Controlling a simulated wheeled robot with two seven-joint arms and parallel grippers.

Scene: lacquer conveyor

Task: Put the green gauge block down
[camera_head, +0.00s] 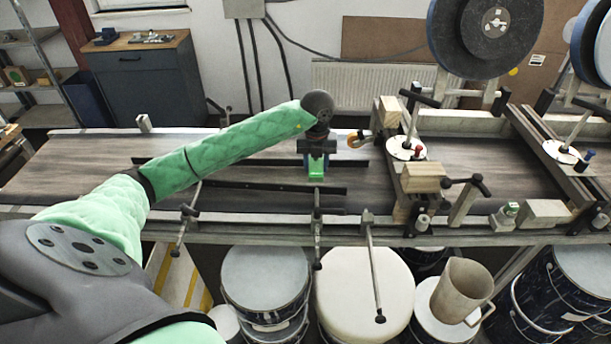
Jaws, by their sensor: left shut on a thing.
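The green gauge block (316,169) is a small bright green piece between the jaws of my left gripper (316,160). The gripper is shut on it and points down over the conveyor (256,199). The block is low, close to the dark belt between two black guide rails. I cannot tell whether its underside touches the belt. The jaws cover the block's upper part. My left arm, in a green sleeve, comes in from the left. My right gripper is not in view.
A wooden bridge with a round white plate (406,149) stands right of the gripper. Black guide rails (290,187) run along the belt, with rods and clamps at its front edge. Lidded buckets (362,290) and a beige jug (461,288) stand below in front. The belt's left part is clear.

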